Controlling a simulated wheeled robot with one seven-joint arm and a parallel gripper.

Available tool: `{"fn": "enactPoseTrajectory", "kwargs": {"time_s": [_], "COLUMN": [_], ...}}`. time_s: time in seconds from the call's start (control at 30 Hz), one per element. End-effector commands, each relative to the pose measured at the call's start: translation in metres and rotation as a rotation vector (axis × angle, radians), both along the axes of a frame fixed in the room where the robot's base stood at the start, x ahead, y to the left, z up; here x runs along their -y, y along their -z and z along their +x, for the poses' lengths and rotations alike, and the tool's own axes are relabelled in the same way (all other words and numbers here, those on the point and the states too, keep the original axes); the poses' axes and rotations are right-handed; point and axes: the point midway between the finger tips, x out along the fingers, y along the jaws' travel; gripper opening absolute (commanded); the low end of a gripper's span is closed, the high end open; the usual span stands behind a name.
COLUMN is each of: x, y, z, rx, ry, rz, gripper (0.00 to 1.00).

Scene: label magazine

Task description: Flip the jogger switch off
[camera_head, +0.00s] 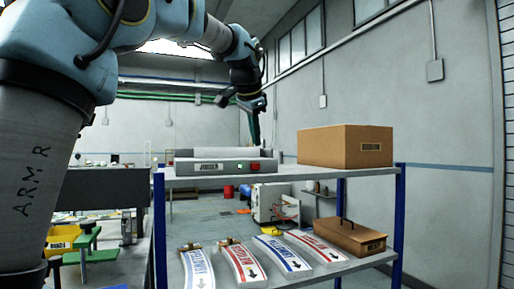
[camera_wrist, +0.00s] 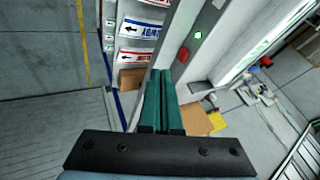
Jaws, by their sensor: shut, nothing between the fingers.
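The jogger (camera_head: 190,164) is a low grey tray-like unit on the top shelf. Its front face has a label, a lit green light (camera_head: 240,166) and a small red switch (camera_head: 255,166) near the right end. In the wrist view the green light (camera_wrist: 198,35) and the red switch (camera_wrist: 184,55) show on its grey front strip. Whether the switch is tilted on or off is too small to tell. My gripper (camera_head: 256,144) points down over the jogger's right end. Its green fingers (camera_wrist: 160,72) are shut and empty, their tips apart from the switch in the wrist view.
A cardboard box (camera_head: 345,146) stands on the top shelf (camera_head: 293,172) right of the jogger. Below lie several label stacks (camera_head: 281,254) and a brown case (camera_head: 342,237). Blue posts (camera_head: 399,215) bound the rack. The air above the jogger looks free.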

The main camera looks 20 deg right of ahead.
Motion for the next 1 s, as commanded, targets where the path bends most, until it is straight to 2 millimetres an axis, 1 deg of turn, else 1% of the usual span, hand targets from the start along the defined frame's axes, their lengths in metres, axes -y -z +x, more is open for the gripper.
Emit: {"fn": "enactPoseTrajectory", "kwargs": {"time_s": [0.03,0.2,0.3,0.43,0.57,0.7,0.9,1.0], "x": [0.003,0.014,0.021,0.031,0.042,0.053,0.061,0.063], "y": [0.008,0.03,0.041,0.049,0.05,0.044,0.033,0.03], "z": [-0.001,-0.002,-0.005,-0.009,-0.018,-0.03,-0.044,-0.048], "rx": [0.007,0.059,0.11,0.192,0.29,0.394,0.497,0.519], "ry": [0.0,-0.028,-0.052,-0.091,-0.132,-0.175,-0.217,-0.226], "rz": [0.018,0.118,0.189,0.272,0.342,0.393,0.427,0.432], "gripper": [0.0,0.0,0.0,0.0,0.0,0.0,0.0,0.0]}}
